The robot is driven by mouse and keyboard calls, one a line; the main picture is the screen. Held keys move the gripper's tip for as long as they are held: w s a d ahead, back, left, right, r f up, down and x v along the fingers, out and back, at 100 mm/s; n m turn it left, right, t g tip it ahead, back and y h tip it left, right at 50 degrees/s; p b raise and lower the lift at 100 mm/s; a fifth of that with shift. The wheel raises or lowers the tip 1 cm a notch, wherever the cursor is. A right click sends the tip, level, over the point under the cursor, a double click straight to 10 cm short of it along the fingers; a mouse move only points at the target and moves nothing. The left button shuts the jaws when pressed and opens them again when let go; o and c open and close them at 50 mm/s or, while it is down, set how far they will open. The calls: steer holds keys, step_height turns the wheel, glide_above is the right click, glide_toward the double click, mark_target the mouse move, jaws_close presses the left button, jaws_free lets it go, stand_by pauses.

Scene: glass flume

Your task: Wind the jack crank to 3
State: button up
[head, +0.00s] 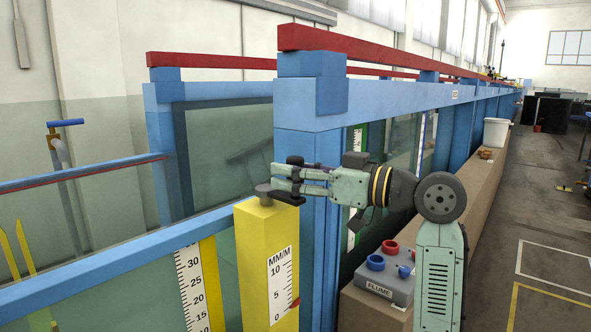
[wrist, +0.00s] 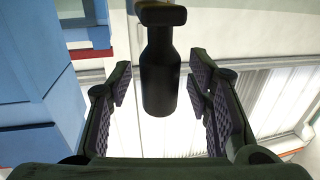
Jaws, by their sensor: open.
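The jack crank (head: 285,199) is on top of the yellow jack post (head: 252,260), with a round grey hub and a short dark arm. Its dark handle shows large in the wrist view (wrist: 158,75), joined to a crossbar at the top of that picture. My gripper (head: 282,178) is at the handle, with its fingers level just above the crank arm. In the wrist view my gripper (wrist: 160,88) is open, one finger on each side of the handle with visible gaps. The post carries a white MM/M scale (head: 280,280); a red pointer (head: 295,303) lies between 0 and 5.
The blue flume frame (head: 318,210) with a red rail (head: 330,42) stands right behind the post. A grey FLUME control box (head: 385,275) with red and blue knobs is below my arm. Another scale (head: 191,290) is left of the post. Open floor lies at the right.

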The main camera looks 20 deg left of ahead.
steer(key=shift+c, duration=0.2)
jaws_close()
stand_by(0.5)
